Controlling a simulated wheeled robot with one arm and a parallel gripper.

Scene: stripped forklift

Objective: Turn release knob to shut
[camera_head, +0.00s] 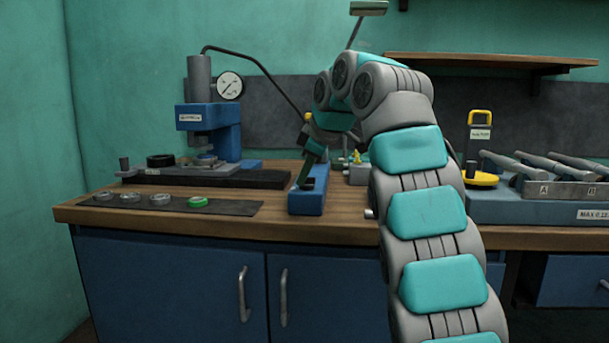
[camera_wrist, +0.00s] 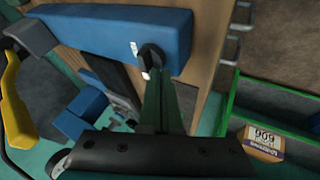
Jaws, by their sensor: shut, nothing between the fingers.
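The release knob is a small black knob (camera_wrist: 151,55) on a long blue body (camera_wrist: 110,30) in the wrist view. White marks show beside it. In the head view the blue body (camera_head: 306,205) lies on the bench near its front edge, with the dark knob (camera_head: 308,183) on top. My gripper (camera_wrist: 155,78) is shut, its green fingers together and their tips right at the knob. I cannot tell whether they touch it. In the head view my gripper (camera_head: 304,184) points down at the blue body. The knob's exact pointing direction is hard to read.
A blue press (camera_head: 212,130) with a gauge stands left on the bench, behind a dark mat (camera_head: 165,204) with rings. A yellow-handled tool (camera_head: 480,150) and a grey-blue rack (camera_head: 545,190) stand right. A green-framed bin (camera_wrist: 285,98) with a labelled box shows in the wrist view.

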